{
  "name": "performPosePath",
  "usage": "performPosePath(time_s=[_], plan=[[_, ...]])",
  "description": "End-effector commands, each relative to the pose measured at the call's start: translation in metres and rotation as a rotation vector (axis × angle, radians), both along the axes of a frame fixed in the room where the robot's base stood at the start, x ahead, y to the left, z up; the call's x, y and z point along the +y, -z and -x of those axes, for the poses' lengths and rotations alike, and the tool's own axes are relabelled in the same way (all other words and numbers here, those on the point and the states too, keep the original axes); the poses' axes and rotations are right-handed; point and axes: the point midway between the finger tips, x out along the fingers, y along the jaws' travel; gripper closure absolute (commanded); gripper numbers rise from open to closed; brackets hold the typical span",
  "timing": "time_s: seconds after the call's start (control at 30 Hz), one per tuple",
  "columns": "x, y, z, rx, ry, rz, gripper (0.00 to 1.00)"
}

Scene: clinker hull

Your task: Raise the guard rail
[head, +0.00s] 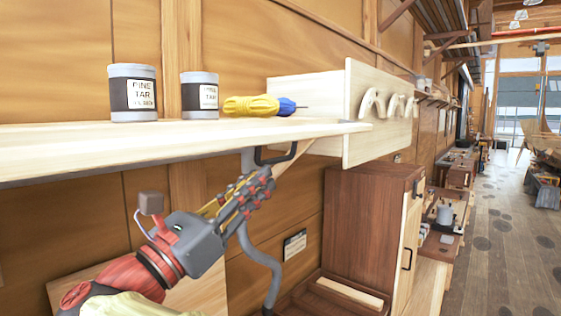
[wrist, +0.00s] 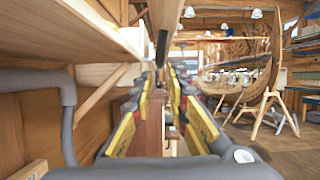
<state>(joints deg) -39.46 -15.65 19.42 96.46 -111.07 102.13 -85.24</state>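A grey bent tube (head: 262,262), which may be the guard rail, hangs below the shelf edge. It shows at the left of the wrist view (wrist: 68,115), bending from level to downward. A black handle-like loop (head: 288,154) sits under the shelf's front edge, just beyond my fingertips. A dark bar (wrist: 162,47), probably that loop, shows ahead in the wrist view. I cannot tell whether the loop and tube join. My gripper (head: 264,180) points up at the shelf's underside. Its fingers (wrist: 165,80) are apart with nothing visibly held between them.
The pale shelf (head: 190,140) above my gripper bears two pine tar tins (head: 132,93) (head: 200,96) and a yellow-and-blue item (head: 255,106). A pale box with curved hooks (head: 350,100) juts out at its right end. A brown cabinet (head: 365,220) stands below. The floor at right is open.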

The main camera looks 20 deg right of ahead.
Motion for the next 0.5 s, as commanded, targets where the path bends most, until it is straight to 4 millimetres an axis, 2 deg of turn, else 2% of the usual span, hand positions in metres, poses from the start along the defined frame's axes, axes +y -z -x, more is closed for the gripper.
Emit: performPosePath(time_s=[0.03, 0.23, 0.5], plan=[[-0.01, -0.004, -0.004, -0.002, 0.006, -0.001, 0.84], [-0.039, -0.018, -0.021, -0.003, 0.004, -0.001, 0.84], [-0.06, -0.029, -0.035, -0.001, 0.001, -0.002, 0.84]])
